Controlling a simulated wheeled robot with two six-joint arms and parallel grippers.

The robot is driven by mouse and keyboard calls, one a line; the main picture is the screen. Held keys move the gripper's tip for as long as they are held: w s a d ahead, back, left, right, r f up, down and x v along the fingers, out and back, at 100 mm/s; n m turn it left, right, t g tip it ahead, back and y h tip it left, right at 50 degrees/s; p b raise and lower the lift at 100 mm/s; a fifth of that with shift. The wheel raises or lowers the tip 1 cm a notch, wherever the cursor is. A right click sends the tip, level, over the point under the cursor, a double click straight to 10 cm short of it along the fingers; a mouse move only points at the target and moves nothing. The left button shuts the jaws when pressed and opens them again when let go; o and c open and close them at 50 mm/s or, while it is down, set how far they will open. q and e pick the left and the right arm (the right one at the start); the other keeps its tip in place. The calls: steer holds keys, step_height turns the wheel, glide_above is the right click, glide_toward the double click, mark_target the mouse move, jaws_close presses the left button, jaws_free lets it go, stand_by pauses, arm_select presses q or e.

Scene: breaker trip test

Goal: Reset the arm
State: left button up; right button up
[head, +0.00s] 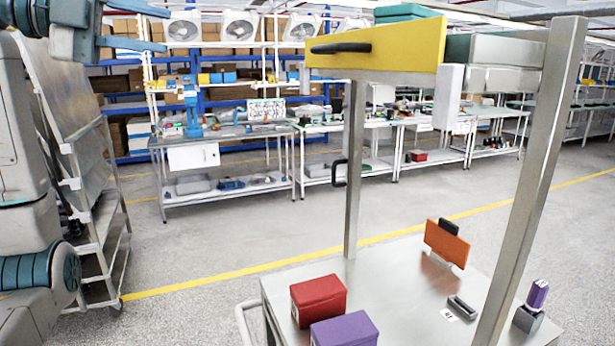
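My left gripper (166,30) is at the top left edge of the head view. Its two blue fingers are spread apart, with nothing visible between them. It is in the air, well to the left of the metal-framed bench. My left arm comes in along the left edge. My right gripper is not in view.
The metal bench (400,290) carries a red box (318,299), a purple box (343,330), an orange plate (446,244), a dark block (462,308) and a purple piece (537,294) in a holder. Above hangs a yellow panel (400,46) with a black handle. A grey rack (70,115) stands left.

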arm_select(q)
steer(key=w+a+f+n+t+y, duration=0.2)
steer(key=w+f+n, duration=0.6)
steer(key=w+f, duration=0.55)
steer(key=w+a+f+n+t+y, duration=0.1)
steer(key=w+a+f+n+t, duration=0.1)
steer(key=w+f+n, duration=0.85)
steer(key=a+f+n+g+y, duration=0.1)
steer(key=a+f+n+y, duration=0.15)
steer(key=f, duration=2.25)
steer(key=a+f+n+y, duration=0.2)
steer(key=f+n+y, duration=0.2)
steer(key=f, duration=2.1)
steer(key=s+a+f+n+g+y, duration=0.2)
steer(key=s+f, duration=1.2)
steer(key=f, duration=0.3)
steer(key=s+a+f+n+g+y, duration=0.1)
steer(key=s+f+n+g+y, duration=0.15)
steer(key=s+f, duration=1.3)
steer(key=s+f+g, duration=0.1)
steer(key=s+f, duration=0.4)
steer(key=s, duration=0.9)
steer(key=s+f+n+g, duration=0.1)
steer(key=s+f, duration=0.5)
steer(key=s, duration=0.7)
steer(key=s+d+f+g+y, duration=0.1)
steer(key=s+f, duration=0.5)
steer(key=s, duration=0.8)
steer(key=shift+s, duration=0.3)
